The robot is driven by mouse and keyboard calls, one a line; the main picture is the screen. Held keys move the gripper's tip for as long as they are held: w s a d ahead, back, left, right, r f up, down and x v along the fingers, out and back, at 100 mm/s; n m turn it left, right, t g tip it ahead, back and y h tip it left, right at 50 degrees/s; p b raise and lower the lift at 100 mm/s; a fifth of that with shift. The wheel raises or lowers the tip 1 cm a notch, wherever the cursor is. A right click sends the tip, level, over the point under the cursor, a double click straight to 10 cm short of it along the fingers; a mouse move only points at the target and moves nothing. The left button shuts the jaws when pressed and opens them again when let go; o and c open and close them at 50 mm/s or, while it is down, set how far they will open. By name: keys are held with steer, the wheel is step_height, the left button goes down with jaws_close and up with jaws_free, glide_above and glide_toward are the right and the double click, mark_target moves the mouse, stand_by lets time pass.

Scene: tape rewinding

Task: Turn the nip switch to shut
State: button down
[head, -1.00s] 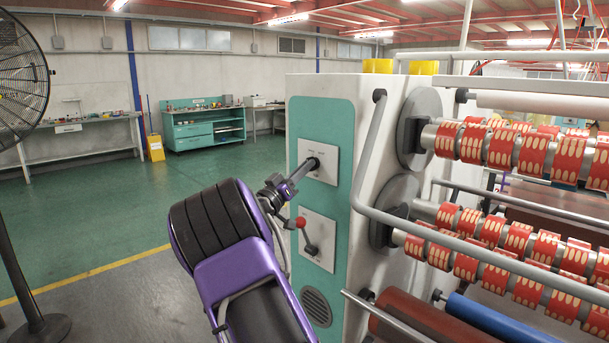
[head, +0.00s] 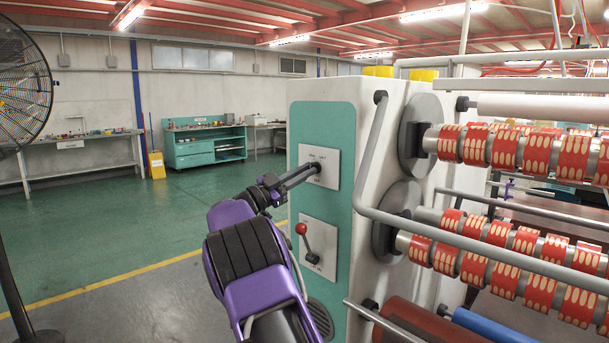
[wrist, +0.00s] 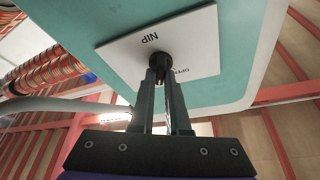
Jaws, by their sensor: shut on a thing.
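The nip switch is a dark round knob (wrist: 159,62) on a white plate (wrist: 205,45) marked NIP. The plate (head: 331,160) also shows in the head view, high on the teal panel. My gripper (wrist: 160,78) is shut on the knob, one finger on each side. In the head view my gripper (head: 313,170) reaches the plate from the lower left. In the wrist view the plate appears upside down and tilted, with an OPEN label partly showing right of the knob. Another label there is hidden by the fingers. I cannot tell which mark the knob points at.
Below the switch is a second white plate (head: 324,246) with a red-balled lever (head: 301,229). A bent grey rail (head: 366,160) and printed rolls (head: 505,150) stand to the right. The green floor (head: 120,225) at left is open. A fan (head: 22,85) stands at far left.

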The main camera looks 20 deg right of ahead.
steer(key=shift+f+m, duration=0.1)
steer(key=shift+m, duration=0.4)
steer(key=c, duration=0.9)
jaws_free()
steer(key=v, duration=1.7)
steer(key=shift+a, duration=0.3)
steer(key=shift+w, duration=0.1)
